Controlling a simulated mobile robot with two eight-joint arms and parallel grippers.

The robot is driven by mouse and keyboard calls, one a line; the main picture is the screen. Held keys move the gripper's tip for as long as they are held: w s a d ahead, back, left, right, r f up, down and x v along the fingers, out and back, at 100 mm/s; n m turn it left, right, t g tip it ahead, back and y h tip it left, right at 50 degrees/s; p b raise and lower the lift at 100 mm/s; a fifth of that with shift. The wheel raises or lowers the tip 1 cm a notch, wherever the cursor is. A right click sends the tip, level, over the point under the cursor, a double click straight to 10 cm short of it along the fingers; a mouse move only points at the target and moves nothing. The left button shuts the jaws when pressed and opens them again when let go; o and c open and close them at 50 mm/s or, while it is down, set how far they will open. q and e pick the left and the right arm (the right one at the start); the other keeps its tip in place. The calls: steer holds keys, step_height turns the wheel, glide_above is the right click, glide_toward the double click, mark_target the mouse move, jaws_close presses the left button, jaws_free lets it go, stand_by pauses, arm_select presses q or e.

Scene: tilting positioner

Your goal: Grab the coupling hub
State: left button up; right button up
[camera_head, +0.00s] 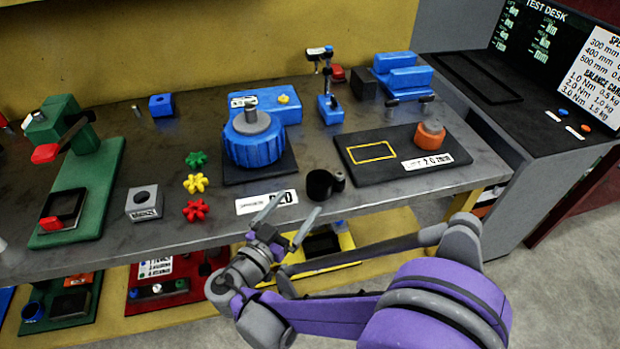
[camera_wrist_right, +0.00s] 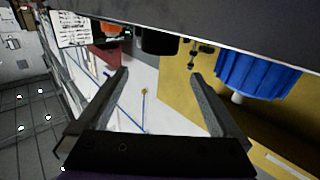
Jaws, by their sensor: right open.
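A short black round piece (camera_head: 320,184) with an open top and a small side knob, which looks like the coupling hub, stands near the bench's front edge. A dark cylinder that appears to be the same piece shows at the top of the right wrist view (camera_wrist_right: 160,41), beyond the fingers. My right gripper (camera_head: 302,202) is open and empty, in front of the bench edge and just short of the black piece, not touching it. Its two spread fingers also show in the wrist view (camera_wrist_right: 160,73). My left gripper is not in view.
A blue ribbed chuck (camera_head: 254,147) stands behind and left. A black plate (camera_head: 375,172) with an orange cylinder (camera_head: 430,135) lies to the right. Star-shaped pieces (camera_head: 195,184) and a grey holed block (camera_head: 143,204) are left. A white label (camera_head: 266,202) lies beside the black piece.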

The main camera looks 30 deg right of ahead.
mark_target(313, 188)
steer(key=x, duration=0.4)
steer(key=shift+s+d, duration=0.25)
steer(key=shift+f+x, duration=0.2)
steer(key=shift+x, duration=1.35)
steer(key=shift+f+x, duration=0.2)
steer(key=shift+x, duration=1.4)
steer(key=shift+w+a, duration=0.1)
steer(key=shift+w, duration=0.05)
steer(key=shift+c, duration=0.2)
jaws_close()
